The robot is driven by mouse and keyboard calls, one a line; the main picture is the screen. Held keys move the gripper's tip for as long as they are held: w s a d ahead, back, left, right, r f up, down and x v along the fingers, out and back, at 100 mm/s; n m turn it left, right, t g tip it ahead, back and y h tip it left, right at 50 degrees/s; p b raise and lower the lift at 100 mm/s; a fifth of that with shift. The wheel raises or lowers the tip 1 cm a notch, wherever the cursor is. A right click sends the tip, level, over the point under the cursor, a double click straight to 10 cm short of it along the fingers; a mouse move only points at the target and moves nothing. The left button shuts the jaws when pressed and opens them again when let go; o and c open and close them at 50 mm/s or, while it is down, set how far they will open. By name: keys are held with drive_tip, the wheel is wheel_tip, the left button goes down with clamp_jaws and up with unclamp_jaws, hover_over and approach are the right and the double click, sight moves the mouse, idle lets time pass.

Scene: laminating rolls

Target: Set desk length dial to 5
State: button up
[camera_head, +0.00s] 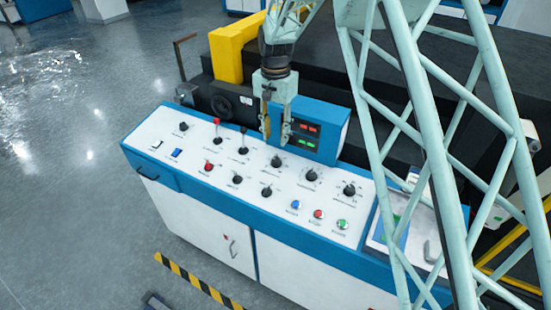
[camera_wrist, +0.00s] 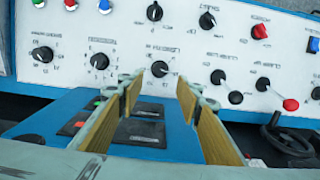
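My gripper (camera_head: 276,140) hangs over the back edge of the control panel (camera_head: 205,155), fingers pointing down and apart. In the wrist view my gripper (camera_wrist: 160,88) shows two tan finger pads with nothing between them. A black dial (camera_wrist: 159,68) with a white pointer line appears just beyond the gap between the fingertips; it also shows in the head view (camera_head: 276,161), just below the fingers. Two similar dials stand in the same row, a middle one (camera_head: 311,174) and a right one (camera_head: 349,189). Labels are too small to read, so I cannot tell which is the desk length dial.
A blue display box (camera_head: 322,125) with red and green readouts stands behind the dials, close beside my gripper. Lower black knobs (camera_head: 266,191) and coloured buttons (camera_head: 318,214) sit nearer the front.

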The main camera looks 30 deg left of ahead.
sight(276, 160)
wheel_tip(276, 160, down, 12)
drive_tip(key=shift+r+p, duration=0.2)
drive_tip(key=shift+p, duration=0.25)
idle(0.4)
drive_tip(key=c, duration=0.9)
